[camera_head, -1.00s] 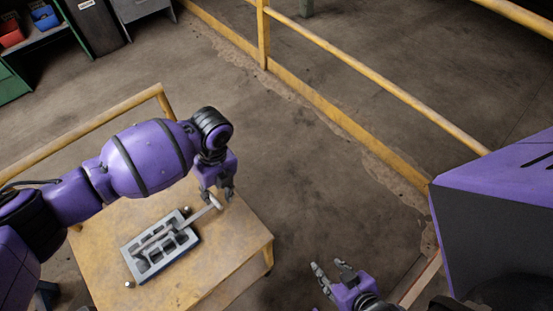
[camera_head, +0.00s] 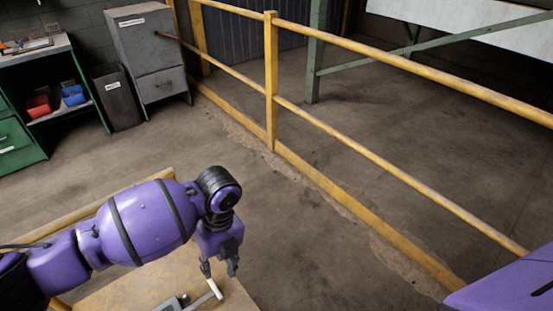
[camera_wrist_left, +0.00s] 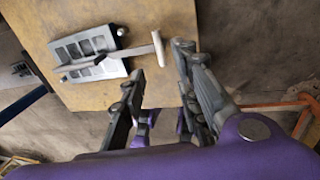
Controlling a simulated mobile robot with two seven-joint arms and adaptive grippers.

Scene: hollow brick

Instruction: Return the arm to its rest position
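The grey hollow brick (camera_wrist_left: 73,49) lies on the wooden table and shows whole in the left wrist view. In the head view only its top edge (camera_head: 172,304) shows at the bottom border. A tool with a pale handle (camera_wrist_left: 158,48) lies across the brick, its handle sticking out past one side. My left gripper (camera_head: 218,268) points down over the table by that handle. Its fingers are spread in the left wrist view (camera_wrist_left: 160,62), and the handle shows between and beyond their tips, not clasped. My right gripper is out of view.
The table (camera_head: 125,295) fills the lower left. A yellow railing (camera_head: 271,90) runs diagonally behind it. A grey cabinet (camera_head: 150,50), a dark bin (camera_head: 116,97) and a green shelf (camera_head: 70,110) stand at the back left. The floor between table and railing is clear.

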